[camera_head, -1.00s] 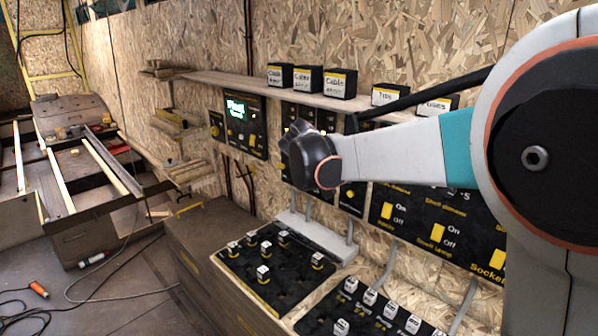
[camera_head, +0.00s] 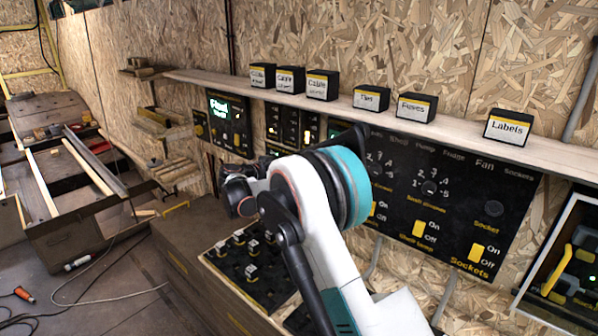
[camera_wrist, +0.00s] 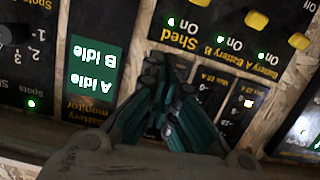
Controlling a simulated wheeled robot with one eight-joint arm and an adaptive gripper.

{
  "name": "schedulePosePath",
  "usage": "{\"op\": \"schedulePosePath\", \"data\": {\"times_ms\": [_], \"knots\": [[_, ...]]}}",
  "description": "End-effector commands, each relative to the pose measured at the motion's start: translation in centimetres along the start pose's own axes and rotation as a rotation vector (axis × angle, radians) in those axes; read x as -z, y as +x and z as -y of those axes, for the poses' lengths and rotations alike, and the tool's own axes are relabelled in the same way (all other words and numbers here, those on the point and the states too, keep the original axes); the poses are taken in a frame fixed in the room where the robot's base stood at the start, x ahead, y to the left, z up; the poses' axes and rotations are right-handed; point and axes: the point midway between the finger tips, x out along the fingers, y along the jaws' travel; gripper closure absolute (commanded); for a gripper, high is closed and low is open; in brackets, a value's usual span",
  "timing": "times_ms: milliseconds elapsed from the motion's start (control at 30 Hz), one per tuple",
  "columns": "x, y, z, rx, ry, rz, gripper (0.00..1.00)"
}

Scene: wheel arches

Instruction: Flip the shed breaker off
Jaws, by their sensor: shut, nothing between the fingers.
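The shed breaker shows upside down at the top of the wrist view, with its yellow toggle (camera_wrist: 200,3) cut by the frame edge. Beside it are an "On" mark, a lit green lamp (camera_wrist: 171,21) and the yellow "Shed" label (camera_wrist: 180,42). My gripper (camera_wrist: 167,66) is shut and empty, its fingertips in front of the panel beside the Shed label, apart from the toggle in the picture. I cannot tell how far they are from the panel. In the head view my gripper (camera_head: 240,192) is small and dark, and its fingertips are not clear.
The Battery B (camera_wrist: 257,20) and Battery A (camera_wrist: 299,41) toggles sit beside the shed breaker. The battery monitor (camera_wrist: 95,75) reads A Idle, B Idle. A shelf (camera_head: 455,130) with labelled boxes runs above the panels. A block of labelled knobs (camera_head: 222,252) lies below my arm.

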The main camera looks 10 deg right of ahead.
Motion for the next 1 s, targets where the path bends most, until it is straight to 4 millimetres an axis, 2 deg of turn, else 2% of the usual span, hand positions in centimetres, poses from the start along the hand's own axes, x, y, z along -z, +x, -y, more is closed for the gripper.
{"op": "schedulePosePath", "data": {"times_ms": [100,300,767,867,1000], "knots": [[-1.0,0.0,1.5,-0.005,0.031,-0.044,1.00],[-1.9,-0.1,2.7,-0.006,0.064,-0.088,1.00],[-2.1,0.0,2.9,-0.007,0.072,-0.097,1.00],[-2.1,0.6,2.9,-0.008,0.072,-0.097,1.00],[-1.9,2.5,2.8,-0.009,0.072,-0.097,1.00]]}}
